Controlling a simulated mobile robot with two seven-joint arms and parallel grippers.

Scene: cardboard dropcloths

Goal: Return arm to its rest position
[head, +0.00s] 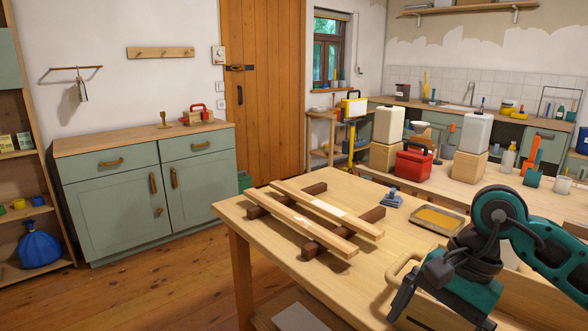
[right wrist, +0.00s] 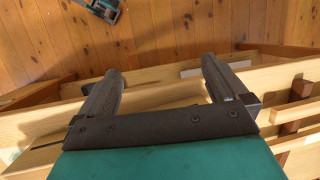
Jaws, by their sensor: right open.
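My right gripper (head: 440,312) is at the lower right of the head view, pointing down over the near right part of the wooden workbench (head: 240,213). Its two dark fingers are spread apart. In the right wrist view the gripper (right wrist: 160,82) shows nothing between its fingers, with wooden boards and edges below. A pale handle-shaped piece (head: 402,268) shows just left of the gripper in the head view; what it belongs to is mostly hidden by the gripper. My left gripper is in neither view.
Two pale wooden strips (head: 300,230) lie across dark bars (head: 325,239) on the workbench. A blue tool (head: 392,199) and a tray with a yellow-brown surface (head: 440,219) lie behind. A red toolbox (head: 413,165) stands farther back. The floor (head: 150,270) left of the workbench is clear.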

